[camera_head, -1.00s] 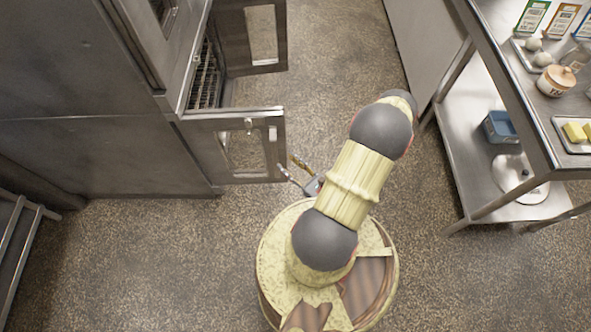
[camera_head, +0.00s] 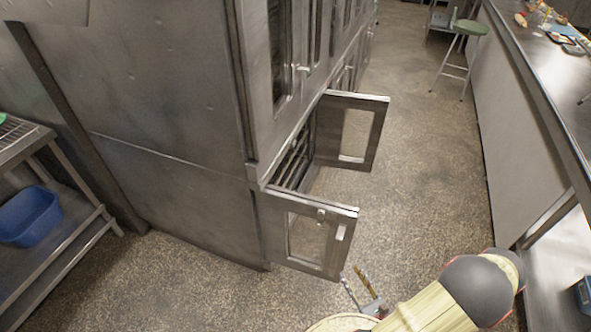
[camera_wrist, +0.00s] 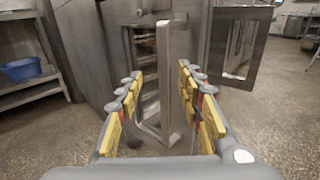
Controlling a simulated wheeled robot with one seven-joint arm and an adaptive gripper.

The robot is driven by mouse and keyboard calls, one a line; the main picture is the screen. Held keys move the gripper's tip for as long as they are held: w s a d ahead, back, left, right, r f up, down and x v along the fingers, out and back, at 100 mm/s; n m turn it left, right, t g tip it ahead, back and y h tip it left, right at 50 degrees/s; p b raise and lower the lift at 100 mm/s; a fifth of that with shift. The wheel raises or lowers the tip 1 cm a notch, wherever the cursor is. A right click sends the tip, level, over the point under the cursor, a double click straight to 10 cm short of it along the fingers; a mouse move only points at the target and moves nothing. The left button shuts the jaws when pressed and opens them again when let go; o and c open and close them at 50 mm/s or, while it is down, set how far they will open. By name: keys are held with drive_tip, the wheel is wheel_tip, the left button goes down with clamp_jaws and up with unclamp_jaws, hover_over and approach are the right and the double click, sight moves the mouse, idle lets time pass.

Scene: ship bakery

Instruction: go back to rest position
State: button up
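My gripper (camera_head: 357,287) shows at the bottom of the head view, just right of the lower oven door. In the wrist view my gripper (camera_wrist: 160,85) has its two yellow-padded fingers wide apart with nothing held. The near oven door (camera_head: 309,234) stands open, and in the wrist view the same door (camera_wrist: 166,80) shows edge-on between the fingers, beyond them. I cannot tell the exact gap between fingertips and door. The other oven door (camera_head: 352,130) also stands open. My arm is folded over my base at the bottom.
A steel oven (camera_head: 180,110) fills the left and centre. A shelf rack with a blue bin (camera_head: 28,214) stands at far left. Open speckled floor (camera_head: 425,170) lies between oven and counter.

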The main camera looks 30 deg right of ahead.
drive_tip(key=w+a+r+n+g+y, duration=0.3)
drive_tip(key=w+r+n+y, duration=0.1)
drive_tip(key=r+n+y, duration=0.35)
drive_tip(key=w+a+r+n+g+y, duration=0.2)
drive_tip(key=w+a+r+n+y, duration=0.2)
drive_tip(key=w+r+n+y, duration=0.25)
drive_tip(key=s+a+r+n+g, duration=0.2)
drive_tip(key=a+r+n+g, duration=0.95)
drive_tip(key=r, duration=0.25)
drive_tip(key=s+a+r+n+t+h, duration=0.2)
drive_tip(key=r+n+h, duration=0.3)
drive_tip(key=r, duration=0.5)
drive_tip(key=s+a+r+n+t+h, duration=0.2)
drive_tip(key=a+r+n+h, duration=0.3)
drive_tip(key=r, duration=0.5)
drive_tip(key=shift+s+n+h, duration=0.4)
drive_tip(key=shift+s+n, duration=0.5)
drive_tip(key=shift+n, duration=0.35)
